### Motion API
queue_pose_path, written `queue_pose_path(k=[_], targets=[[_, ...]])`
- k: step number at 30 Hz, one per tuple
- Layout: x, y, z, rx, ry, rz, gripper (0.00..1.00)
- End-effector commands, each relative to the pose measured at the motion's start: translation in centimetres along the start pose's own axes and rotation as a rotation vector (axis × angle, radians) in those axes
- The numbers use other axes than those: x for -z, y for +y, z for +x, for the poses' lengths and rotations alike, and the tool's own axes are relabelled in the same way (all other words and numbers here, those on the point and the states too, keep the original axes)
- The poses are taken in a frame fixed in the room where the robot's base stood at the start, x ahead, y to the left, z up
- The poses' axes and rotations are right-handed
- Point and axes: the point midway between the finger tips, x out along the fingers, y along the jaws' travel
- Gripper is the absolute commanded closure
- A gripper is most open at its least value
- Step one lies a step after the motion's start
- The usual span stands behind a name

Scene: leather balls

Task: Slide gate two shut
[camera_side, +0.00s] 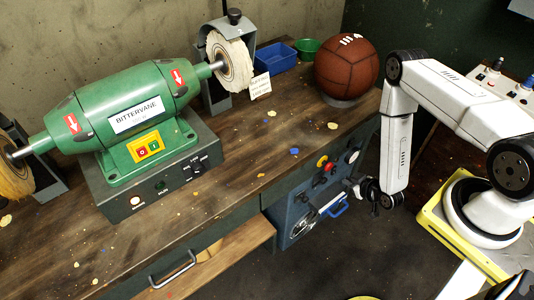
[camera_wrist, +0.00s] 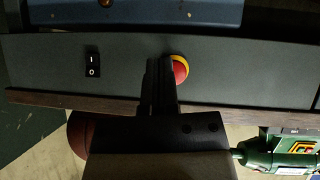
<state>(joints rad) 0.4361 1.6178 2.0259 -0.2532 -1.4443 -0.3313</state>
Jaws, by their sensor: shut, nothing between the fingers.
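A blue-grey unit (camera_side: 300,222) is fixed under the bench front in the side view, with a round opening and a blue handle (camera_side: 338,209). I cannot read a gate number, so I cannot tell which part is gate two. A blue-grey part also crosses the top of the wrist view (camera_wrist: 140,12). My gripper (camera_side: 354,187) is by the right end of this unit; contact cannot be told. In the wrist view my gripper (camera_wrist: 160,65) has its dark fingers together and empty, over the dark control panel, beside a red button (camera_wrist: 180,71) with a yellow ring.
A rocker switch (camera_wrist: 92,64) is left of the fingers. On the wooden bench (camera_side: 240,160) stand a green buffing machine (camera_side: 130,105), a brown leather ball (camera_side: 346,70), a blue bin (camera_side: 276,58) and a green bowl (camera_side: 307,47). A wooden drawer (camera_side: 225,268) sticks out at the front.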

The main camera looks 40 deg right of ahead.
Motion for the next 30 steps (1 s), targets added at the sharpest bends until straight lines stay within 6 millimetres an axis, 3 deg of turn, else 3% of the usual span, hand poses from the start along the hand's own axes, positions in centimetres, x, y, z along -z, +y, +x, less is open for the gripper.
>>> queue_pose_path(k=[14,30], targets=[[-0.4,-0.1,0.3,-0.004,0.011,0.001,1.0],[-0.4,-0.1,5.7,-0.005,0.011,0.001,1.0]])
